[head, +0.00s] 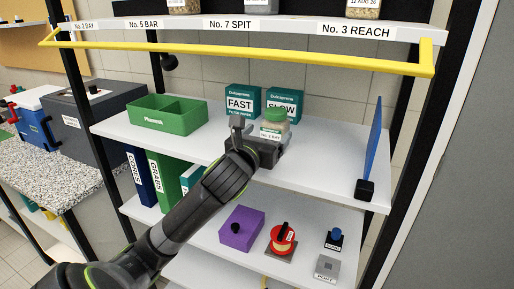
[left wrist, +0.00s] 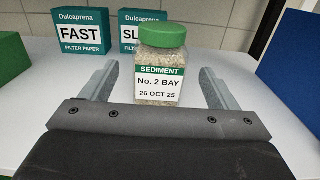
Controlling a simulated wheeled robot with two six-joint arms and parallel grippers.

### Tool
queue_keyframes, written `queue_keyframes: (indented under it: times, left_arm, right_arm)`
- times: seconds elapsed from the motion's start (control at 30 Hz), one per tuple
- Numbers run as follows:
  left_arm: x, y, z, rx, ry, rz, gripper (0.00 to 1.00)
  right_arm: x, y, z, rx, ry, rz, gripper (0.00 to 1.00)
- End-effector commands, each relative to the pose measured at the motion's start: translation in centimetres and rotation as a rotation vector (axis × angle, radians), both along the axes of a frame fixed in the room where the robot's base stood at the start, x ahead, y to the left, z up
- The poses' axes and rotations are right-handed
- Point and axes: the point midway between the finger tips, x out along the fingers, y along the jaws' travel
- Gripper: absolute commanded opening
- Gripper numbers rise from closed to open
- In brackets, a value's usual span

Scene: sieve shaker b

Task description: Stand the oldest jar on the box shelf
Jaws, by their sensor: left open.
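A clear jar (head: 276,123) with a green lid stands upright on the middle shelf (head: 318,165), in front of two filter paper boxes. In the left wrist view the jar (left wrist: 161,65) reads "SEDIMENT, No. 2 BAY, 26 OCT 25". My left gripper (head: 261,134) is open at the jar. In the wrist view its fingers stand on either side of the jar, with gaps to both sides. More jars (head: 363,8) stand on the top shelf, cut off by the picture edge; one label seems to read "12 AUG 26". My right gripper is not in view.
The FAST box (head: 240,102) and SLOW box (head: 280,104) stand behind the jar. A green divided bin (head: 167,115) is left, a blue upright panel (head: 374,145) right. A yellow rail (head: 230,55) runs before the labelled top shelf (head: 290,27). Binders and a purple box (head: 242,228) are lower down.

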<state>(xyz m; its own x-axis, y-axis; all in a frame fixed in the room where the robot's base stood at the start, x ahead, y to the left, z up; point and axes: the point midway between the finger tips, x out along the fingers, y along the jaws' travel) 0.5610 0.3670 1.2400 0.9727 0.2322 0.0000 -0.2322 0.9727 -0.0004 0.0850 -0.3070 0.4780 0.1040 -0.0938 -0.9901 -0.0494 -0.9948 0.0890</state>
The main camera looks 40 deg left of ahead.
Motion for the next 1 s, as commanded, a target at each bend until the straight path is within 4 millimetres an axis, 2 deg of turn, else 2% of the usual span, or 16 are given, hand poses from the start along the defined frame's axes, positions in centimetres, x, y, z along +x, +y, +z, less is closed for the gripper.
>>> queue_keyframes:
  times: [0.2,0.4,1.0]
  left_arm:
    - [-3.5,-0.8,-0.1,0.003,0.000,-0.001,0.82]
    - [-5.2,-1.2,0.0,0.001,-0.001,0.000,0.82]
    - [-5.6,-1.3,0.0,0.000,0.000,0.001,0.82]
  right_arm:
    - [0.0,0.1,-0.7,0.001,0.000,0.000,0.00]
    - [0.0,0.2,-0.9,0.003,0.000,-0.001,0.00]
    - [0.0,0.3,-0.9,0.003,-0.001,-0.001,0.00]
